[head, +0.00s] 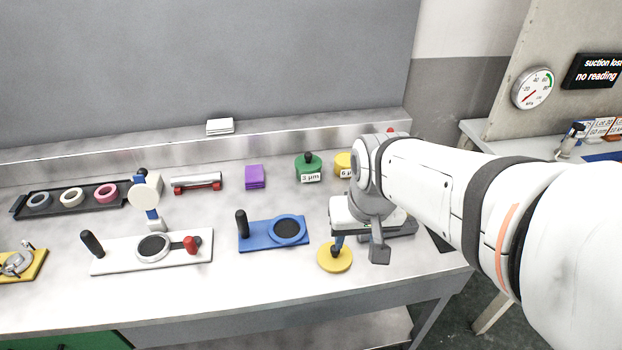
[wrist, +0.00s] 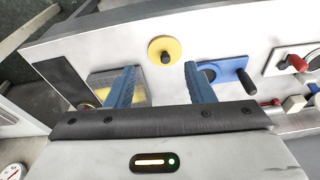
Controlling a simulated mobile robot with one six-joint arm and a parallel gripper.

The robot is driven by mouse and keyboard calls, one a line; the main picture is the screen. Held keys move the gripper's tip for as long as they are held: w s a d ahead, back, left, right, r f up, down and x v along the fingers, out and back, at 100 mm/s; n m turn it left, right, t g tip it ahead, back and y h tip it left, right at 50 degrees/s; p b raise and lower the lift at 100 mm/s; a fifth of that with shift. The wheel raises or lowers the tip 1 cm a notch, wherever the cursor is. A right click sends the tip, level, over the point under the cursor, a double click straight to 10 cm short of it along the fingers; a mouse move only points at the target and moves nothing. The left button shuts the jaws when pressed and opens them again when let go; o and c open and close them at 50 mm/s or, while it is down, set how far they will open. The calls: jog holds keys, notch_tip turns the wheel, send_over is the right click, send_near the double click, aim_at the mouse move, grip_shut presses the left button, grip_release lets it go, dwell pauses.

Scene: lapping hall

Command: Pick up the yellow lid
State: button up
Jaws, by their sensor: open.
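The yellow lid (head: 334,258) is a flat disc with a dark knob. It lies on the bench near the front edge, right of the blue plate. In the wrist view the lid (wrist: 155,55) lies just beyond my fingertips, its knob roughly in line with the gap between them. My gripper (wrist: 160,70) is open, with two blue fingers and nothing between them. In the head view my wrist hangs over the lid's right side, and a blue finger partly covers the lid's back and knob area. Whether a finger touches the lid I cannot tell.
The blue plate (head: 262,246) with a black handle is close left of the lid. A yellow jar (head: 343,163) and a green jar (head: 307,165) stand behind. The bench front near the lid is clear.

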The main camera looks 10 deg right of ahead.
jog(key=w+f+m+g+p, duration=0.1)
jog(key=w+f+m+p, duration=0.1)
jog(key=w+f+m, duration=0.35)
jog(key=m+g+p, duration=0.1)
jog(key=m+p, duration=0.1)
send_over(335, 253)
jog(key=f, duration=0.6)
jog(key=shift+w+d, duration=0.25)
jog(key=shift+d, duration=0.1)
jog(key=shift+m, duration=0.35)
jog(key=shift+w+a+f+p, duration=0.1)
jog(key=shift+f+p, duration=0.05)
jog(key=shift+f, duration=1.25)
jog(key=shift+w+a+f+p, duration=0.1)
jog(key=shift+w+f+p, duration=0.05)
jog(key=shift+f, duration=1.2)
jog(key=shift+w+f+p, duration=0.1)
jog(key=shift+f+p, duration=0.05)
jog(key=shift+f, duration=1.25)
grip_shut()
